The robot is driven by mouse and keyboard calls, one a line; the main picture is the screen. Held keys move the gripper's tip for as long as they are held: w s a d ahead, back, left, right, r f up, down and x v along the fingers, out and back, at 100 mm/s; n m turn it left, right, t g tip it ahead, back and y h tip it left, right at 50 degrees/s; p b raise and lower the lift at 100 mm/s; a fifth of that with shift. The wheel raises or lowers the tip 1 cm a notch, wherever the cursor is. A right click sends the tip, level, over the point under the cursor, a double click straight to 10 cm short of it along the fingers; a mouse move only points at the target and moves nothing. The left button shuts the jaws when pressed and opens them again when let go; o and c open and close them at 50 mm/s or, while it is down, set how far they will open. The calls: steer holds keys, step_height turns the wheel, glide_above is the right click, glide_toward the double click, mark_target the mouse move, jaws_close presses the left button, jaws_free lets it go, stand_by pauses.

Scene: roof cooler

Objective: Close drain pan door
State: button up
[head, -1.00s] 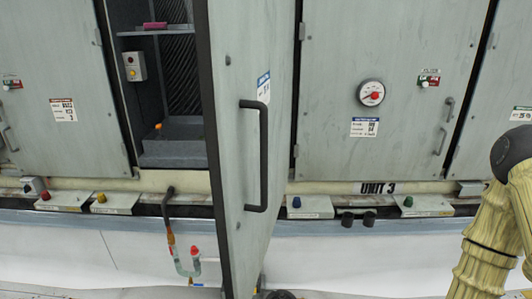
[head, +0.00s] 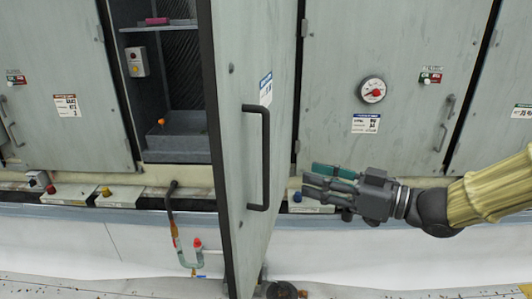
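The drain pan door (head: 240,95) is a grey-green panel standing wide open, swung out toward me. A black bar handle (head: 265,160) is on its face. To its left is the open compartment, with a dark grey drain pan (head: 175,146) at the bottom and an orange item in it. My gripper (head: 308,187) is to the right of the door, pointing left at about the height of the handle's lower end. It appears apart from the handle and holds nothing I can make out. Its finger opening is unclear from this angle.
Closed panels stand on both sides, the right one with a gauge (head: 372,90). A drain pipe (head: 172,220) hangs below the compartment. Small boxes with coloured knobs line the ledge. A dark round object (head: 283,290) is on the floor near the door's foot.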

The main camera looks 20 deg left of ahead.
step_height(320, 180, up, 4)
steer(key=s+n+g, duration=0.1)
steer(key=s+n, duration=0.1)
steer(key=w+a+p, duration=0.2)
steer(key=a+p, duration=0.1)
steer(key=a, duration=0.8)
steer(key=shift+y+p, duration=0.3)
steer(key=shift+p, duration=0.1)
steer(key=shift+a, duration=0.1)
steer(key=shift+c, duration=0.3)
jaws_close()
